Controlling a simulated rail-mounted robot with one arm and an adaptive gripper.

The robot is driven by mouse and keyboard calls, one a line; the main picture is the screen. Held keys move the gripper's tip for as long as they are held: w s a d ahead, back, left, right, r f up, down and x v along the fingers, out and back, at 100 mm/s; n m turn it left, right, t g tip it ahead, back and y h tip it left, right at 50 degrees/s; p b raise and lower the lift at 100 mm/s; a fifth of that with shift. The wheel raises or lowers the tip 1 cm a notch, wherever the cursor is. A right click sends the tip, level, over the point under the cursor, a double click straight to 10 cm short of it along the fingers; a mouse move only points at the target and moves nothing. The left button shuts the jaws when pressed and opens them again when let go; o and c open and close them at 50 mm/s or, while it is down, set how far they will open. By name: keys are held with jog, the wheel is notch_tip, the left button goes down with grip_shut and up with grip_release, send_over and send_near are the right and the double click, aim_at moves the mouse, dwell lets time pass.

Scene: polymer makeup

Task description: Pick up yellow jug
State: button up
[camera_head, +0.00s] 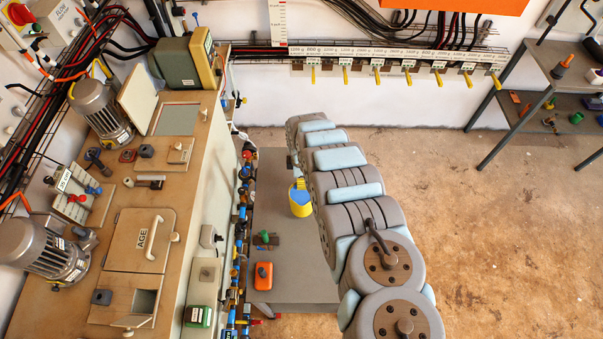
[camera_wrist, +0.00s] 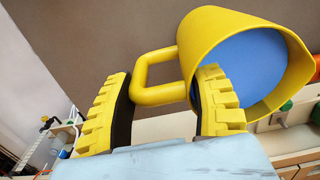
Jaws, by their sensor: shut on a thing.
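The yellow jug (camera_head: 300,206) shows in the head view just left of my arm, above the grey platform, with blue inside its open top. I cannot tell there whether it touches the platform. In the wrist view the jug (camera_wrist: 282,40) fills the upper right, its blue inside facing the camera and its handle to the left. My gripper (camera_wrist: 162,92) is shut on the handle, with a yellow-toothed finger on each side. In the head view my arm hides most of my gripper.
The grey platform (camera_head: 290,265) carries an orange box (camera_head: 263,276) and small green parts (camera_head: 266,239). A wooden-topped machine (camera_head: 110,215) with valves along its side stands close to the left. A shelf (camera_head: 545,100) stands at the far right. The brown floor between is clear.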

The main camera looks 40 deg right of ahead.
jog(key=s+r+p, duration=0.1)
jog(key=p, duration=0.1)
jog(key=a+r+p, duration=0.1)
jog(key=r+p, duration=0.1)
jog(key=s+r+p, duration=0.1)
jog(key=p, duration=0.1)
jog(key=shift+s+a+r, duration=0.25)
jog(key=shift+s+a, duration=0.05)
jog(key=shift+a, duration=0.1)
jog(key=s+a+r+p, duration=0.1)
jog(key=s+p, duration=0.1)
jog(key=s+a+r+p, duration=0.1)
jog(key=p, duration=0.2)
jog(key=s+a+r+p, duration=0.1)
jog(key=s+p, duration=0.1)
jog(key=shift+s+a, duration=0.3)
jog(key=shift+a, duration=0.1)
jog(key=shift+s+a+r, duration=0.2)
jog(key=shift+s+a, duration=0.4)
jog(key=shift+s, duration=0.3)
